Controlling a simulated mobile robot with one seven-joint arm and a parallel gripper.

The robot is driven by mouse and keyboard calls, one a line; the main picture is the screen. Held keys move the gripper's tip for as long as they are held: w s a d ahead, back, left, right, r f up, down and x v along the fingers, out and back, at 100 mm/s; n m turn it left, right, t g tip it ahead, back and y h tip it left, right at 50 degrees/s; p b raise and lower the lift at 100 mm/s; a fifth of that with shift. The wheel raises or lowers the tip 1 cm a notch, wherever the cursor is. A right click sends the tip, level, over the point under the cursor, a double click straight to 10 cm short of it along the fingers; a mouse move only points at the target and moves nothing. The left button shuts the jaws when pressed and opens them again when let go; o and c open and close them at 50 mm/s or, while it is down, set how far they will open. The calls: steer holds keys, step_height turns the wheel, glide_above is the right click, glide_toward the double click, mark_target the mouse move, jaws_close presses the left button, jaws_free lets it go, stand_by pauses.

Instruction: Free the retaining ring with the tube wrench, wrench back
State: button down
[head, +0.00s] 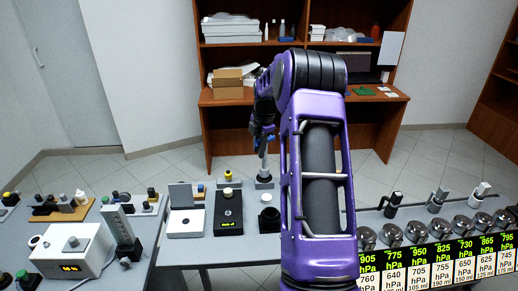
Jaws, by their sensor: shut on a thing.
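My gripper (262,139) is small and partly hidden beside my purple arm, over the back of the grey table. It is shut on a slim light-grey upright rod, which looks like the tube wrench (263,163). The rod's lower end is just above or in a small dark-topped grey block (264,183); I cannot tell which. A black round piece (269,220) with a white-topped part (266,197) above it stands in front of that block. The retaining ring cannot be made out at this size.
Left of the gripper, a black box with a yellow display (228,214) and a white balance-like device (185,222) stand on the table. A white box with a knob (73,250) is further left. Several round metal pieces (463,225) line the right side behind labelled panels.

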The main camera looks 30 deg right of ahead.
steer(key=shift+f+b, duration=0.55)
steer(key=shift+f, duration=0.4)
steer(key=shift+f+b, duration=0.35)
steer(key=shift+f, duration=0.3)
steer(key=c, duration=0.6)
jaws_free()
steer(key=shift+f, duration=0.1)
steer(key=s+r+p, duration=0.3)
steer(key=r+p, duration=0.2)
steer(key=r, duration=1.6)
steer(key=shift+r, duration=0.1)
